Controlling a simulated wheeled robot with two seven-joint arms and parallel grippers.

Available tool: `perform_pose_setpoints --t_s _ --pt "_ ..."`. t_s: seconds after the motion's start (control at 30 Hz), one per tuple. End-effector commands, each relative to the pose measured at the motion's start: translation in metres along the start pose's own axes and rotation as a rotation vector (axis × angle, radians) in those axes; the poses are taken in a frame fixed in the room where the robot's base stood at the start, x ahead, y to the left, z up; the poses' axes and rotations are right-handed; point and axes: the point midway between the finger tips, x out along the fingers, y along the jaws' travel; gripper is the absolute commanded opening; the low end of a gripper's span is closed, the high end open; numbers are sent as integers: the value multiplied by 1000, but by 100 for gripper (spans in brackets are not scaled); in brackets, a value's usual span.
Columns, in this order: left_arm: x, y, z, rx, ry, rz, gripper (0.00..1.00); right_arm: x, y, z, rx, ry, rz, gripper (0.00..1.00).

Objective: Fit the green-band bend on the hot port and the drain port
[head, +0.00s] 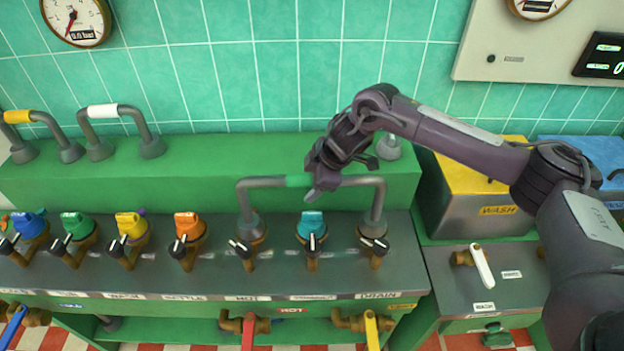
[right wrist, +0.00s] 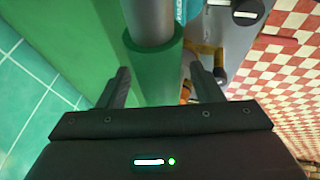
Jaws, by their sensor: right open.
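The green-band bend (head: 268,182) is a grey U-shaped pipe with a green band at its middle, upright on the front counter. Its left leg stands at the hot port (head: 250,230), above the HOT label. Its right leg stands at the drain port (head: 374,228), above the DRAIN label. Whether its feet are fully seated I cannot tell. My right gripper (head: 316,186) is open at the band. In the right wrist view the green band (right wrist: 155,75) lies between the two open fingers (right wrist: 163,85), with no clear contact. My left gripper is not in view.
A yellow-band bend (head: 18,117) and a white-band bend (head: 103,111) stand on the green ledge at left. Several coloured valves (head: 187,228) line the counter left of the hot port, and a teal valve (head: 312,224) sits under the bend. A yellow-topped WASH box (head: 475,190) stands at right.

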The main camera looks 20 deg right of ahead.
Motion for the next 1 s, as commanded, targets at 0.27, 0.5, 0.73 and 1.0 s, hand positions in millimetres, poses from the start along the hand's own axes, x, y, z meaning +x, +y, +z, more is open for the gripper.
perform_pose_setpoints --t_s 0.27,0.5,0.73,1.0 --pt "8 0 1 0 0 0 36 -18 -1 2 0 0 0 60" --pt "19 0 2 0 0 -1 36 -59 0 1 -1 0 1 60" --pt "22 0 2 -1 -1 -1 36 -77 0 0 0 -1 0 60" --pt "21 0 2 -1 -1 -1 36 -78 0 0 0 0 0 60"
